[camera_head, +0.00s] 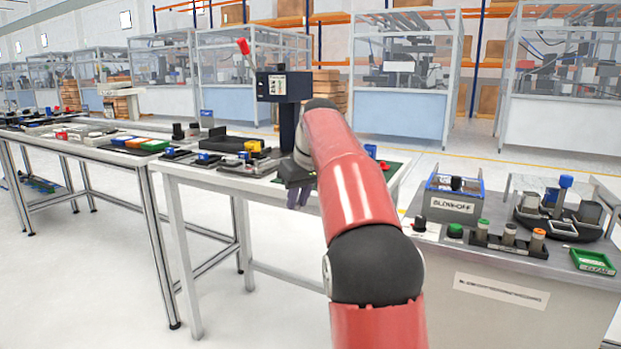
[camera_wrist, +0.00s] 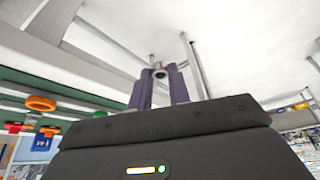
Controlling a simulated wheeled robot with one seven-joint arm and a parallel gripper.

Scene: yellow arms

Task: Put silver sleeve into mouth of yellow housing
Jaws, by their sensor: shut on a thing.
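My gripper (camera_head: 298,198) hangs at the front edge of the middle white table, its purple fingers pointing down. In the wrist view the fingers (camera_wrist: 160,76) are closed on a small silver sleeve (camera_wrist: 159,67) at their tips. The sleeve's round end with a dark bore shows between them. In the head view the sleeve cannot be made out. A yellow part (camera_head: 252,146), which may be the yellow housing, sits at the end of a black block on the table, left of and behind my gripper. Its mouth cannot be made out.
A dark blue press (camera_head: 285,88) with a red-knobbed lever stands on the table behind my gripper. Small fixtures with blue parts (camera_head: 204,158) lie to the left. A grey cabinet (camera_head: 500,285) with a blow-off box (camera_head: 453,205) stands at the right.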

